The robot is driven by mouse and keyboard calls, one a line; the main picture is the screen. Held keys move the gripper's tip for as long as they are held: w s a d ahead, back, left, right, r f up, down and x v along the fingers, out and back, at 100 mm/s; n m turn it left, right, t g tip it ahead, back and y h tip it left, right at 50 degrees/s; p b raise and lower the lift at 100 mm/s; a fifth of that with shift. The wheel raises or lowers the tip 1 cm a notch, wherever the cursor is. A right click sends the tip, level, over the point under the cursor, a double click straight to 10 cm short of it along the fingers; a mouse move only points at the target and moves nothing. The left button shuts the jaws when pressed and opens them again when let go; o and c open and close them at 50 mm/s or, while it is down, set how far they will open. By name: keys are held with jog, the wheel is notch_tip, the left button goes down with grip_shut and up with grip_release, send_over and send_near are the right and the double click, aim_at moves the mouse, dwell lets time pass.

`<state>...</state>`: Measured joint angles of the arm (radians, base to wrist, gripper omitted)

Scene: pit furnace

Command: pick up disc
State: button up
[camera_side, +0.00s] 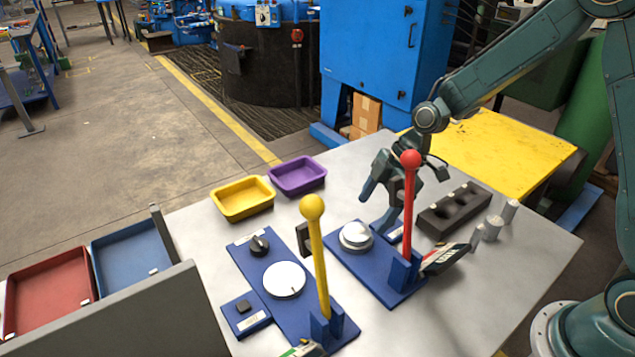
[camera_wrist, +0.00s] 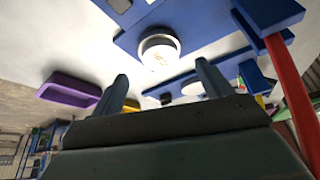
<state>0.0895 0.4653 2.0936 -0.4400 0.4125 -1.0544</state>
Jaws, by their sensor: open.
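A white, thick round disc (camera_side: 355,235) with a silvery rim sits on the far blue board (camera_side: 385,283); it also shows in the wrist view (camera_wrist: 159,49), with faint marks on its face. A flatter white disc (camera_side: 284,279) lies on the near blue board (camera_side: 255,268), and a pale round shape, likely the same one, shows in the wrist view (camera_wrist: 193,88). My gripper (camera_side: 377,205) is open and empty, above and slightly behind the disc on the far board. In the wrist view the two fingers (camera_wrist: 161,72) stand apart, with that disc beyond the tips.
A red-knobbed lever (camera_side: 409,195) rises close beside my gripper. A yellow-knobbed lever (camera_side: 318,255) stands on the near board. A yellow tray (camera_side: 242,212) and a purple tray (camera_side: 298,190) sit at the back. A dark block with holes (camera_side: 430,222) lies right of my gripper.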

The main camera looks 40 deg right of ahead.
aim_at(357, 231)
jog(key=shift+a+f, duration=0.1)
jog(key=shift+f, duration=0.05)
jog(key=shift+x, duration=2.5)
jog(key=shift+w+a, duration=0.1)
jog(key=shift+c, duration=0.4)
jog(key=c, duration=1.2)
jog(key=shift+r, duration=0.3)
notch_tip(357, 231, up, 20)
jog(key=shift+f, duration=0.15)
